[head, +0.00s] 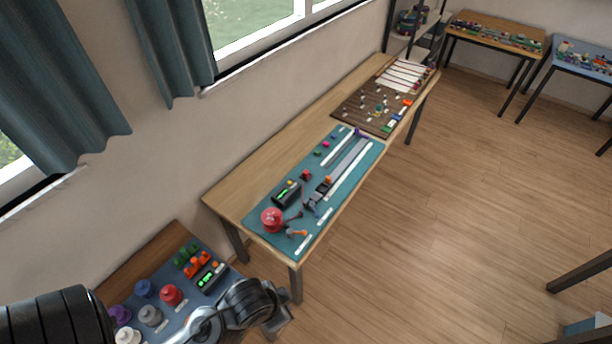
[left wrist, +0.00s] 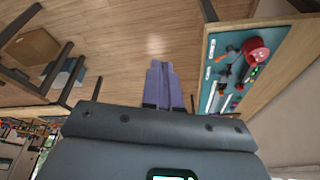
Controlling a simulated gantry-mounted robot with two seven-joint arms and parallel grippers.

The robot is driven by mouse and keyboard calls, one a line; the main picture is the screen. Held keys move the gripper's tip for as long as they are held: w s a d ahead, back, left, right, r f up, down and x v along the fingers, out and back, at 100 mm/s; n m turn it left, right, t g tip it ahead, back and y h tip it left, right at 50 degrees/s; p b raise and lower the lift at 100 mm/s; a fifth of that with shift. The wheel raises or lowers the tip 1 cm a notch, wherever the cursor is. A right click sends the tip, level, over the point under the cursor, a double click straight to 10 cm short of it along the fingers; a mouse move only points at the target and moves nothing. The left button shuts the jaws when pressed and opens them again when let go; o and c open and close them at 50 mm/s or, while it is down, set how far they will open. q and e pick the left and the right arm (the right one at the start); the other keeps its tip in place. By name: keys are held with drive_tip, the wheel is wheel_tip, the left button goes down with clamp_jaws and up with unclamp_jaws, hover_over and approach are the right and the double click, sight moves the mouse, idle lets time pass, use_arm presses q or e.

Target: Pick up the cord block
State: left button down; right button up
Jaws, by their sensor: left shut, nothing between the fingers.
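I cannot single out a cord block with certainty. The teal mat (head: 262,206) on the middle table holds a red spool (head: 272,219), a black box with a green display (head: 287,194), small coloured pieces and long grey and white strips. The spool also shows in the left wrist view (left wrist: 256,50), at the upper right. My left gripper (left wrist: 161,66) is shut and empty, its two purple-grey fingers together over the open floor, apart from the table. In the head view, grey arm links of mine cover part of the near blue mat; no fingertips are clear. My right gripper is not seen.
The near blue mat (head: 160,303) holds several coloured spools and another display box (head: 212,277). A brown board (head: 351,112) with small pieces and white strips lies farther along the middle table. More tables stand at the back right. The wooden floor (head: 460,200) is clear between.

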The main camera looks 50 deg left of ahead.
use_arm(q)
drive_tip(key=c, duration=1.8)
unclamp_jaws()
drive_tip(key=o, duration=1.1)
